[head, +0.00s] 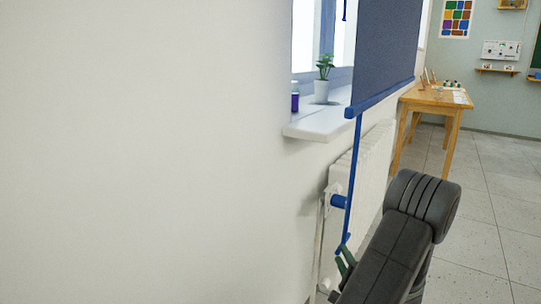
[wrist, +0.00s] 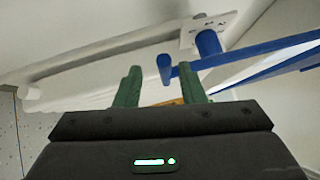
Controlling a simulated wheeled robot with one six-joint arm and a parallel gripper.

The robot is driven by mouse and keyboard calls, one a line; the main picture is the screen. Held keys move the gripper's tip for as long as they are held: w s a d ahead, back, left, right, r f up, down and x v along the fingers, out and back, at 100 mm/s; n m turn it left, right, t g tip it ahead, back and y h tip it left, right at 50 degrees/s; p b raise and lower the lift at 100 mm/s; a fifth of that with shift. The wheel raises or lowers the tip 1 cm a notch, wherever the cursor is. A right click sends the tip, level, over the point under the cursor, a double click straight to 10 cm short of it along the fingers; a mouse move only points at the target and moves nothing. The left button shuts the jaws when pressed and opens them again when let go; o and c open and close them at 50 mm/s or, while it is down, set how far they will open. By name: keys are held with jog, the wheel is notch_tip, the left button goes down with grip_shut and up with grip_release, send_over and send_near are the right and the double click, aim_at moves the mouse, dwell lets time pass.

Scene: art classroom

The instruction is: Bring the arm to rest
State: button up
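My gripper (head: 346,264) is low beside the radiator in the head view, with its green fingers partly hidden by my arm. In the wrist view my gripper (wrist: 160,72) has its two green fingers apart, with a gap between them. The blue pull rod (head: 353,170) hangs from the bottom bar of the dark blue blind (head: 385,50). The rod's short cross handle (wrist: 164,70) shows between the fingertips in the wrist view. Neither finger clearly closes on it. I cannot tell whether they touch it.
A white radiator (head: 368,165) with a blue valve knob (head: 338,202) is close to my gripper. The windowsill (head: 318,122) holds a potted plant (head: 323,85) and a purple jar (head: 295,102). A wooden table (head: 436,103) stands farther back. The floor at right is clear.

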aim_at(339, 250)
jog(key=x, duration=0.3)
jog(key=shift+w, duration=0.1)
jog(key=shift+r, duration=0.2)
